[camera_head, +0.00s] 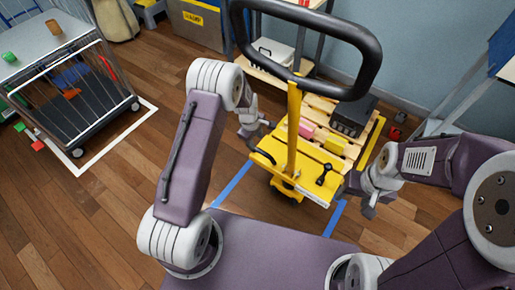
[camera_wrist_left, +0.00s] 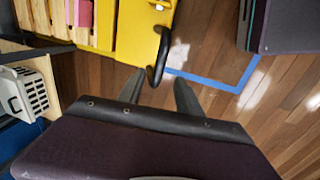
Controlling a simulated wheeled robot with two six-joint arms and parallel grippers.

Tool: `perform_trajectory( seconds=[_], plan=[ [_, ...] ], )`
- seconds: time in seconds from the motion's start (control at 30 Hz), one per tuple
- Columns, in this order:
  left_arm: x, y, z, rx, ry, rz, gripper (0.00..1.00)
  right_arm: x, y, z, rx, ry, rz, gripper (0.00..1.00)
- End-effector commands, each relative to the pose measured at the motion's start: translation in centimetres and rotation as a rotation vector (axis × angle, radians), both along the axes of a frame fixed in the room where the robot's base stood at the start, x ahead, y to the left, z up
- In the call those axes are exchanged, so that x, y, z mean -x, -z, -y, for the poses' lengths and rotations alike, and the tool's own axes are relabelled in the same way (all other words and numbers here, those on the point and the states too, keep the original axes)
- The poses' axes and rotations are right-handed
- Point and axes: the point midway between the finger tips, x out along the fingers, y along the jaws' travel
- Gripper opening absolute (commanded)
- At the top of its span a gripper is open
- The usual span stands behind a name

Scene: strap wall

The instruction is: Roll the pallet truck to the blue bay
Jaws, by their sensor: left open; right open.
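The yellow pallet truck (camera_head: 293,135) stands in front of me, with its tall black loop handle (camera_head: 368,50) rising close to the head camera. A small black grab handle (camera_wrist_left: 161,58) on its yellow body shows in the left wrist view. My left gripper (camera_head: 266,140) is open at the truck's left side; in the left wrist view its fingertips (camera_wrist_left: 160,78) lie close around the lower end of that grab handle, contact unclear. My right gripper (camera_head: 366,200) is open beside the truck's right side. Blue floor tape (camera_head: 232,183) of the bay runs at both sides of the truck's near end (camera_head: 335,216).
The truck carries a wooden pallet (camera_head: 318,106) with a dark box (camera_head: 353,116) and pink packages. A wire cage trolley (camera_head: 70,100) stands in a white-taped bay (camera_head: 118,138) at left. A shelf and wall are behind; a blue-topped bench is at right. Floor at lower left is clear.

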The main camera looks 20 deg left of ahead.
Motion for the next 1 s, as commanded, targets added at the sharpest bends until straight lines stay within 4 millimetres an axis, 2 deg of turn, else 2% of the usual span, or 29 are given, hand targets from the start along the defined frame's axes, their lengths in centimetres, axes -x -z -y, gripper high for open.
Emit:
perform_trajectory(
  seconds=[0.1,0.3,0.47,0.73,0.87,0.9,1.0],
  plan=[
    [-0.3,3.0,0.2,-0.001,0.002,-0.004,0.41,0.0,1.4,0.0,0.0,0.0,0.0,0.57],
    [-1.1,6.7,0.4,-0.001,0.003,-0.001,0.41,0.0,2.8,0.0,0.0,0.0,0.0,0.57],
    [-1.4,8.0,0.5,-0.001,0.003,0.0,0.41,0.0,3.2,0.0,0.0,0.0,0.0,0.57],
    [-1.4,8.1,0.5,-0.001,0.003,0.0,0.41,0.0,3.1,0.0,0.0,0.0,0.0,0.57],
    [-1.4,8.1,0.5,-0.001,0.004,0.0,0.05,0.0,3.1,0.0,0.0,0.0,0.0,0.57],
    [-1.4,8.1,0.5,-0.001,0.004,0.0,0.0,0.0,3.1,0.0,0.0,0.0,0.0,0.57],
    [-1.4,8.1,0.5,-0.001,0.004,0.0,0.0,0.0,3.1,0.0,0.0,0.0,0.0,0.57]
  ],
)
